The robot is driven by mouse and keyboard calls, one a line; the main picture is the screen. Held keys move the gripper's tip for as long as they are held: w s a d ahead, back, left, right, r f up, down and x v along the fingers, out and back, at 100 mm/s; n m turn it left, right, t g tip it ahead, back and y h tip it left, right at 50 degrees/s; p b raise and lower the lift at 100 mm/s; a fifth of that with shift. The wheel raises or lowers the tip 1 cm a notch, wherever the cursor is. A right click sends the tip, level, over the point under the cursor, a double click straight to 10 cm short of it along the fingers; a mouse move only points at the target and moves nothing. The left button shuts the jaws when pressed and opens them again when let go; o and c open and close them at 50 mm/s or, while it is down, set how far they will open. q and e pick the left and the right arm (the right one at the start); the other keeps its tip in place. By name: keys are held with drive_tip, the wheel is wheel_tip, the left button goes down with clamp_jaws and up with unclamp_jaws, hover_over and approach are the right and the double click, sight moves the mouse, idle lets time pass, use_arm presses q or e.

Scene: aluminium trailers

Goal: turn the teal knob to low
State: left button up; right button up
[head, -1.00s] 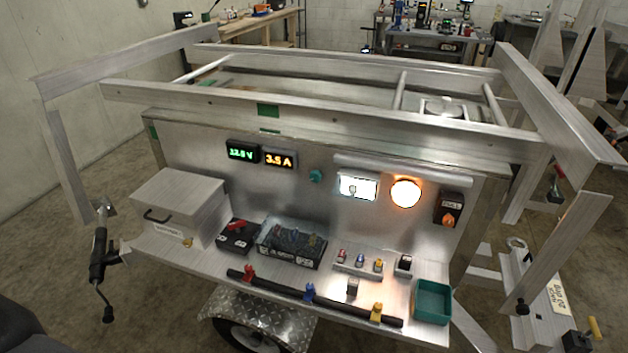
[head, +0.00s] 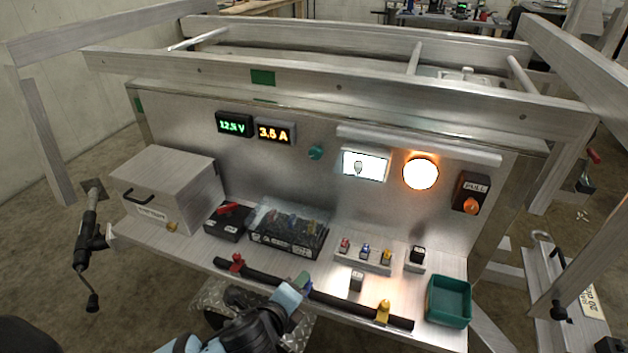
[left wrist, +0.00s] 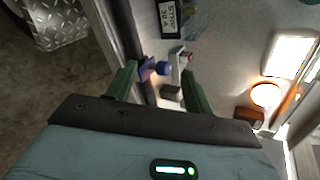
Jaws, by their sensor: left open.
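The teal knob (head: 316,153) is a small round knob on the upright metal panel, right of the amber 3.5 A display. Its pointer direction is too small to tell. My left gripper (head: 304,283) is in front of the shelf's front edge, well below the knob and apart from it. In the left wrist view its two green fingers (left wrist: 160,85) are spread, with nothing held. A blue clip (left wrist: 158,69) on the black bar shows beyond and between the fingers. The knob does not show clearly in the left wrist view. My right gripper is not in view.
A black bar (head: 355,303) with clips runs along the front.

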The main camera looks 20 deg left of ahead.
use_arm(q)
drive_tip(key=w+a+r+m+t, duration=0.2)
drive_tip(key=w+r+m+t, duration=0.2)
drive_tip(key=w+r+m, duration=0.55)
drive_tip(key=m+t+b, duration=0.1)
drive_tip(key=m+t, duration=0.1)
drive_tip(key=m, duration=0.2)
approach(314, 156)
drive_tip(key=w, duration=0.7)
drive_tip(key=shift+w+d+b, duration=0.15)
drive_tip(key=shift+b, duration=0.25)
drive_tip(key=shift+w, duration=0.55)
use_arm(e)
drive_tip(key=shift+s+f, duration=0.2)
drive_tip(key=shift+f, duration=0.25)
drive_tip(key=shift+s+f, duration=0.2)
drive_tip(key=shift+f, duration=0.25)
use_arm(q)
drive_tip(key=shift+n, duration=0.25)
drive_tip(key=c, duration=1)
